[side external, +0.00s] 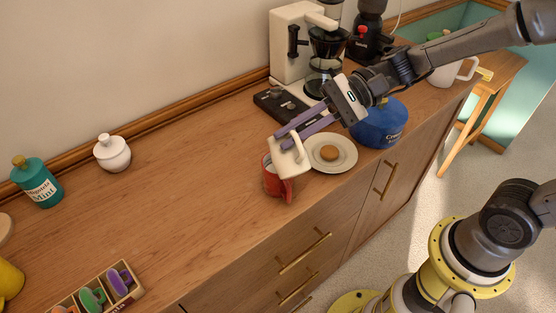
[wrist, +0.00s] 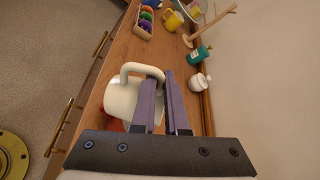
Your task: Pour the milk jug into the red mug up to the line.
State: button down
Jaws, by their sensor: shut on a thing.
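The white milk jug (side external: 291,160) is tilted over the red mug (side external: 275,183) near the cabinet's front edge. My gripper (side external: 281,139) is shut on the jug, above and behind the mug. In the wrist view my gripper (wrist: 160,77) has its fingers at the jug's handle, and the jug (wrist: 122,98) shows its pale side. Only a sliver of the red mug (wrist: 115,125) shows there, behind the jug. The mug's inside, its line, and any milk stream are hidden or too small to tell.
A plate (side external: 345,155) with a biscuit (side external: 329,153) sits right beside the mug. A blue canister (side external: 378,125) and a coffee machine (side external: 296,45) stand farther right and back. A teal mint jar (side external: 38,184) and white sugar pot (side external: 112,153) stand left. The middle-left top is clear.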

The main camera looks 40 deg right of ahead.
aim_at(272, 139)
jog(key=shift+w, duration=0.1)
dwell(0.4)
jog(key=shift+w+d+r+m+g, duration=0.15)
jog(key=shift+w+r+m+g, duration=0.15)
jog(key=shift+w+m+g, duration=0.3)
dwell(1.9)
jog(key=shift+w+d+f+m+g+y, duration=0.15)
jog(key=shift+w+f+m+g, duration=0.2)
jog(key=shift+f+m, duration=0.25)
jog(key=shift+w+f+m+g+y, duration=0.15)
jog(key=shift+w+f+m+g, duration=0.1)
jog(key=shift+w+f+m, duration=0.35)
dwell(3.8)
